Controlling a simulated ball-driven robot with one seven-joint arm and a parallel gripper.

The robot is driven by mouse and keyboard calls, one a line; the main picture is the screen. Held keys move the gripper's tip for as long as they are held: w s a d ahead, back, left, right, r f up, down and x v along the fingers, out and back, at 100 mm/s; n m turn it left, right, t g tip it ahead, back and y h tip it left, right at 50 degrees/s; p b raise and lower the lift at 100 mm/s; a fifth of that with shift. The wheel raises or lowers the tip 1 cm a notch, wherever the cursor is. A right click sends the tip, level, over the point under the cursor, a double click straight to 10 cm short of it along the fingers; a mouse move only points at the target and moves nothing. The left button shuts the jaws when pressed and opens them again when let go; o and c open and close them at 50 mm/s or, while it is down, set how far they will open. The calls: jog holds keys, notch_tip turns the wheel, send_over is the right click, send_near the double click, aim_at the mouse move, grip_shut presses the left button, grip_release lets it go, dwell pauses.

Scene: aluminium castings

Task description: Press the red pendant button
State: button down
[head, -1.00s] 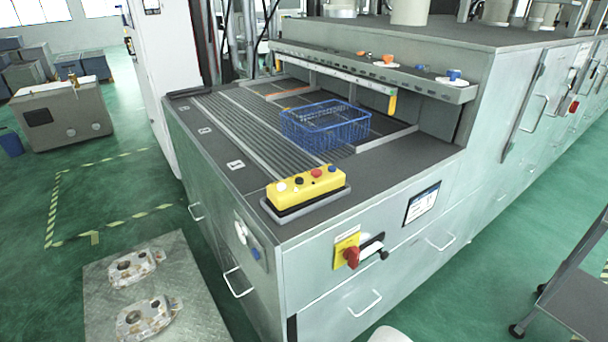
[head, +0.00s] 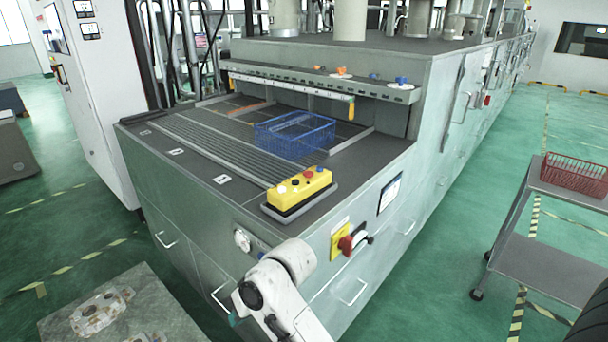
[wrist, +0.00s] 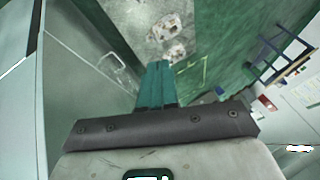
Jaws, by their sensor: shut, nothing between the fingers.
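The yellow pendant box (head: 298,194) lies on a dark base on the front right part of the machine's top. Its red button (head: 308,174) faces up, between a black one (head: 295,182) and a blue one. In the head view my arm is at the bottom, in front of the machine and below the pendant; my gripper is mostly hidden there. In the wrist view the teal fingers of my gripper (wrist: 157,66) are together and empty, with the floor and casting plate beyond. The pendant does not show in the wrist view.
A red rotary switch (head: 346,244) and handles stick out from the front. Castings lie on a plate (head: 55,330) at lower left. A trolley (head: 540,258) stands at right.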

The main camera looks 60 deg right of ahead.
jog(key=w+d+r+m+t, duration=0.1)
jog(key=w+d+r, duration=0.1)
jog(key=d+r, duration=0.5)
jog(key=w+d+r+m+t+h, duration=0.1)
jog(key=w+d+r, duration=0.1)
jog(key=d+r, duration=0.5)
jog(key=w+d+r+m+t+h, duration=0.1)
jog(key=w+d+r, duration=0.1)
jog(key=d+r, duration=0.5)
jog(key=shift+w+d+r+m, duration=0.1)
jog(key=shift+d+r+m, duration=0.1)
jog(key=shift+d, duration=0.9)
jog(key=shift+d+r+m, duration=0.2)
jog(key=shift+d, duration=0.9)
jog(key=s+d+r+m+h, duration=0.1)
jog(key=s+d+r, duration=0.4)
jog(key=d, duration=0.5)
notch_tip(320, 180, up, 2)
jog(key=shift+s+r+m+h+p, duration=0.2)
jog(key=shift+m+h+p, duration=0.1)
jog(key=shift+m, duration=0.1)
jog(key=shift+f, duration=0.2)
jog(key=b, duration=0.6)
send_over(311, 173)
notch_tip(311, 173, down, 6)
jog(key=shift+s+f, duration=0.1)
jog(key=shift+f, duration=0.1)
jog(key=shift+f+b, duration=0.3)
jog(key=shift+f, duration=0.75)
